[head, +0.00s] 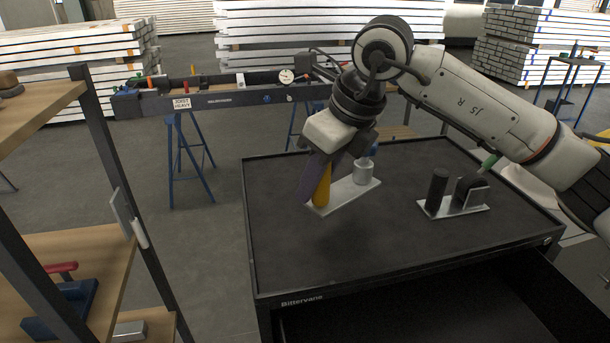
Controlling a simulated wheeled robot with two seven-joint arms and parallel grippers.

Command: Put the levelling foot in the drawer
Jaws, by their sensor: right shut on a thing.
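My right gripper (316,185) points down over the cabinet top. It is shut, and a yellow-orange upright piece (323,187) shows at its fingers. The fingers partly hide this piece, and its lower end is at the left end of a metal plate (345,198). I cannot tell whether it touches the plate. I cannot tell for sure which item is the levelling foot. The drawer (420,315) below the cabinet top is pulled open, and the visible part of its inside is dark. My left gripper is not in view.
A silver cylinder (364,173) with blue above it stands on the metal plate. A second plate at right holds a black cylinder (437,190) and a dark block (470,192). The front of the cabinet top (320,258) is clear. A shelf rack (95,250) stands at left.

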